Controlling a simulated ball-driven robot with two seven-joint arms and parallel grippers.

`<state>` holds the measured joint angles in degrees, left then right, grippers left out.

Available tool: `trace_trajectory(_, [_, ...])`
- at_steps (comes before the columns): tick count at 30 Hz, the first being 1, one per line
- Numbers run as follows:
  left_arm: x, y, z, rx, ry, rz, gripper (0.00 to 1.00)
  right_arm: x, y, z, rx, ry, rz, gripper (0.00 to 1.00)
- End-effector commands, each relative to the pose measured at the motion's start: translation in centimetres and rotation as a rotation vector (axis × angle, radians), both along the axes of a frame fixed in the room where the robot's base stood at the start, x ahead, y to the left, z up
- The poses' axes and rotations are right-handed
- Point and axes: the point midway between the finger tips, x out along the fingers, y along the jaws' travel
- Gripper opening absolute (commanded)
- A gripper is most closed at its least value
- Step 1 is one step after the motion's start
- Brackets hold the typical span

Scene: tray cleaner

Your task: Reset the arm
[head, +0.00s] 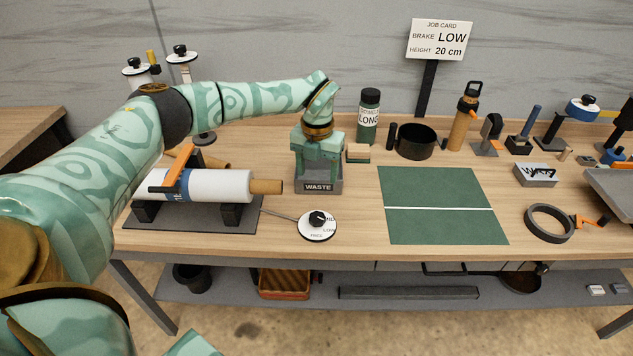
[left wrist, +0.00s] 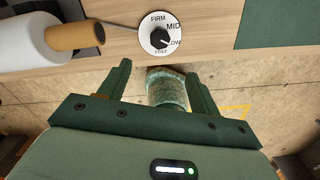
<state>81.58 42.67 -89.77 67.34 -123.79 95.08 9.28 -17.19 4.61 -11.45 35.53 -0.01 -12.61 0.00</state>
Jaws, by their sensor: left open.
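My right gripper is not in view.
The paper roll (head: 215,186) on its stand and the brake dial (head: 317,225) lie near the front left. A green mat (head: 430,185) is clear. A black bowl (head: 415,142), LONG bottle (head: 369,115), sponge block (head: 357,153) and black ring (head: 549,224) stand around.

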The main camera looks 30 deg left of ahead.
Motion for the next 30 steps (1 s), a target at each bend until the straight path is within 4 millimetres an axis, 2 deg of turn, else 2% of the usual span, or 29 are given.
trace_trajectory(4, [0.0,0.0,0.6,0.000,0.001,0.000,0.63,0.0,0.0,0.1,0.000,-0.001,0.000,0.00])
trace_trajectory(17, [0.0,0.0,0.6,0.000,0.001,0.000,0.63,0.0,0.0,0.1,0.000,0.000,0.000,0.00])
trace_trajectory(20, [-0.1,-0.5,0.3,-0.012,-0.001,-0.013,0.63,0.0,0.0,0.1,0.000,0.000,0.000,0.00])
trace_trajectory(23, [-0.3,-3.4,-1.1,-0.083,-0.017,-0.077,0.63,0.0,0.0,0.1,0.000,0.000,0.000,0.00])
trace_trajectory(25, [-0.9,-7.4,-2.6,-0.186,-0.042,-0.154,0.63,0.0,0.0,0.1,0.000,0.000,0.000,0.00])
trace_trajectory(26, [-1.2,-9.7,-3.3,-0.246,-0.059,-0.193,0.63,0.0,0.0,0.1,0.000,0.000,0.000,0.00])
trace_trajectory(29, [-3.2,-18.3,-4.7,-0.500,-0.136,-0.301,0.63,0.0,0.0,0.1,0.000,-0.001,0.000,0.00])
trace_trajectory(30, [-4.3,-21.9,-4.6,-0.618,-0.177,-0.328,0.63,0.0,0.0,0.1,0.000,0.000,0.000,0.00])
